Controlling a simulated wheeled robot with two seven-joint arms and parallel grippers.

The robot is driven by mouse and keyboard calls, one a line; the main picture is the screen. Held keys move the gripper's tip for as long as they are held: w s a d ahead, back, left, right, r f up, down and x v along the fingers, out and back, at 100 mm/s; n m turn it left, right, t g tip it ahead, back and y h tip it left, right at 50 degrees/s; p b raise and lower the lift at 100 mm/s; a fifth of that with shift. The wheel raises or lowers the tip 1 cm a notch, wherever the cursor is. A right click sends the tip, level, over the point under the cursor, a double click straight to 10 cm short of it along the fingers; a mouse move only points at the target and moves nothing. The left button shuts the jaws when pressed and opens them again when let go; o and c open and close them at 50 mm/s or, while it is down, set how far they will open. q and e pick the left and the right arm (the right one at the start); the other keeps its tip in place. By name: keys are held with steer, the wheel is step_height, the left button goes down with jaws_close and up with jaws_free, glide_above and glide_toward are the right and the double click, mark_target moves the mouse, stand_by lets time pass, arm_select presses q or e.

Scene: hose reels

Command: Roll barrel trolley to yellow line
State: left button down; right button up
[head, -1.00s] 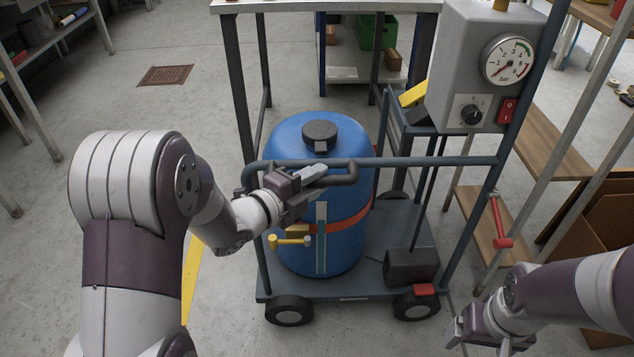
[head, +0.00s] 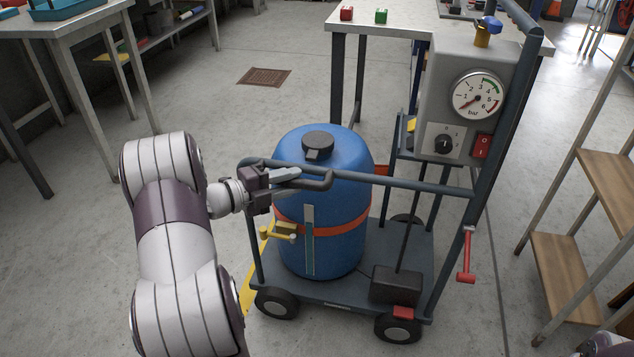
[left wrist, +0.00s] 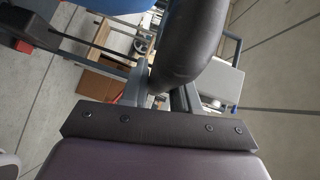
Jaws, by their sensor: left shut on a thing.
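The barrel trolley (head: 340,292) stands on the grey floor, with a blue barrel (head: 345,190) upright on its deck behind an orange strap. My left gripper (head: 275,178) is shut on the trolley's grey push handle (head: 400,178), at its left looped end. A piece of the yellow line (head: 249,298) shows on the floor at the trolley's left side, partly hidden by the trolley and my arm. Only a sliver of my right arm shows, bottom right.
A grey control box with a gauge (head: 477,97) sits on the trolley's right post. A table (head: 385,22) stands close behind the trolley. A wooden-shelved rack (head: 568,270) is at right, another table (head: 60,30) at left. Floor around the drain grate (head: 265,77) is clear.

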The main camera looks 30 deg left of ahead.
arm_select(q)
steer(key=shift+s+a, duration=0.25)
steer(key=shift+a, duration=0.55)
steer(key=shift+s+a, duration=0.2)
steer(key=shift+a, duration=0.55)
steer(key=c, duration=0.9)
jaws_free()
steer(key=shift+c, duration=0.2)
steer(key=p+v, duration=0.4)
steer(key=v, duration=0.8)
steer(key=shift+s+a, duration=0.25)
